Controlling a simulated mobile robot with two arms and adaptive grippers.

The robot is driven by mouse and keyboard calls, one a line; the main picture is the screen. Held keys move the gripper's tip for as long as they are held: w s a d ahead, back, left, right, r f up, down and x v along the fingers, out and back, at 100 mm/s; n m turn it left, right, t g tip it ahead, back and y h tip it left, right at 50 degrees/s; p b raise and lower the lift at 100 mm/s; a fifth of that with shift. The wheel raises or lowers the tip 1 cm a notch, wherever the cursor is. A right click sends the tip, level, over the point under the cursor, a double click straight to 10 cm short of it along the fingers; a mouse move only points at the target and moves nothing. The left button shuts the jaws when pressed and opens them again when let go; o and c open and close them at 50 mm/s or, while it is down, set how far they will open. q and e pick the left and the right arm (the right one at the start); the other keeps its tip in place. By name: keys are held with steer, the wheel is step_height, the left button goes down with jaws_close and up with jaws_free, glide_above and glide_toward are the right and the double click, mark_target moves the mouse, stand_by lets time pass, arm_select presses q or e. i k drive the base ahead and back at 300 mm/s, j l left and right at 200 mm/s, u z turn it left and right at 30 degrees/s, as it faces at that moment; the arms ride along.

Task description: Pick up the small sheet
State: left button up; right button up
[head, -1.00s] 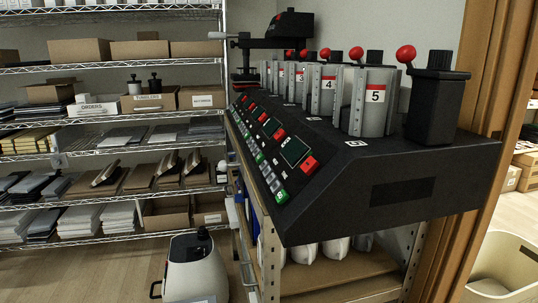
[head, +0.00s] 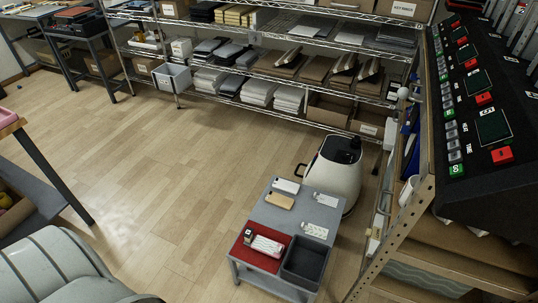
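Several small flat pieces lie on the grey top of a low cart (head: 264,212) at the lower middle of the head view. One white piece (head: 287,185) is at the back, a tan piece (head: 279,201) is in front of it, and two more white pieces, one at the right edge (head: 326,199) and one nearer (head: 314,230), lie to the right. They are too small to tell which is the small sheet. Neither of my grippers is in view.
The cart also bears a red mat (head: 244,252) with small items and a black tray (head: 305,263). A white rounded machine (head: 334,175) stands behind it. The black press console (head: 480,110) is at the right, wire shelves (head: 250,45) at the back. Wooden floor (head: 180,170) is open left of the cart.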

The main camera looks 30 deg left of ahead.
mark_target(261, 243)
steer(key=u, duration=0.95)
